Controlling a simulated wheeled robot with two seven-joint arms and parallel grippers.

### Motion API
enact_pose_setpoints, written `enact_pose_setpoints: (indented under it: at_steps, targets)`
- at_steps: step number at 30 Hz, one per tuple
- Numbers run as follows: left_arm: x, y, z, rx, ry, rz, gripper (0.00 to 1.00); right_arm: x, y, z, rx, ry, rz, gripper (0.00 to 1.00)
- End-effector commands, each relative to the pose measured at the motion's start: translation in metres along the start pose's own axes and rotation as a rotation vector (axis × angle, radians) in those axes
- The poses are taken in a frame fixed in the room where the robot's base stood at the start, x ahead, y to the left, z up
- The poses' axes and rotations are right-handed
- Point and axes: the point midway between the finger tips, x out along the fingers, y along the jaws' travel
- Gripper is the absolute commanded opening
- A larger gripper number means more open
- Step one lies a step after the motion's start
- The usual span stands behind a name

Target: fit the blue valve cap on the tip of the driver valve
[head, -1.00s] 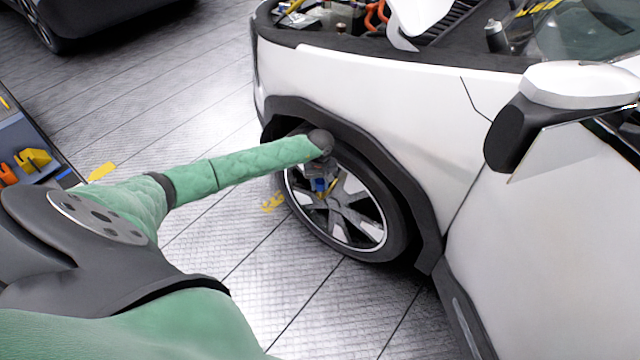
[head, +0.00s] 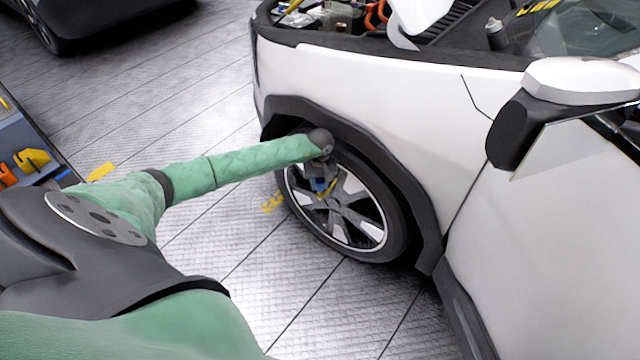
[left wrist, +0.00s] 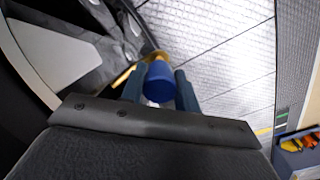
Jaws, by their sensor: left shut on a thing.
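The blue valve cap (left wrist: 159,82) is between the two fingers of my left gripper (left wrist: 160,92), which is shut on it. In the head view the gripper (head: 323,182) is in front of the upper part of the front wheel, with a small blue patch of the cap (head: 318,184) showing. A yellow-gold valve (left wrist: 157,56) shows just beyond the cap in the left wrist view, in line with it and partly hidden by it. I cannot tell whether cap and valve tip touch. My right gripper is not in view.
A tool cart (head: 30,140) stands at far left.

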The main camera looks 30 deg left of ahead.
Motion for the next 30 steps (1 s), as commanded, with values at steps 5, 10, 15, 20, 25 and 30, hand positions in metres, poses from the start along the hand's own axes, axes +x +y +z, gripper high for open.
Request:
enact_pose_setpoints:
  at_steps: [5, 10, 15, 20, 25, 30]
  targets:
    - [0.0002, 0.0000, 0.0001, 0.000, 0.000, 0.000, 0.17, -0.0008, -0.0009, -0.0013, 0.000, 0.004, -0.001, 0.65]
    - [0.0007, -0.0001, -0.0001, 0.000, 0.000, 0.000, 0.17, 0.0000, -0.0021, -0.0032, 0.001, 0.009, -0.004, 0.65]
    - [0.0013, -0.0003, -0.0005, 0.000, 0.001, -0.001, 0.17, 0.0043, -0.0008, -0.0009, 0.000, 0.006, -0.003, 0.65]
    - [0.0009, -0.0001, 0.0002, 0.001, 0.000, 0.000, 0.17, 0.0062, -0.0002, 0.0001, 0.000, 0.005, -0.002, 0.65]
    - [0.0003, 0.0000, 0.0003, 0.000, -0.001, 0.000, 0.17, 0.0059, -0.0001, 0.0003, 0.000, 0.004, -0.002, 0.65]
    - [0.0003, 0.0000, 0.0002, 0.000, 0.000, 0.000, 0.17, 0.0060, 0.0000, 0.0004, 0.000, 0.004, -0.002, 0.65]
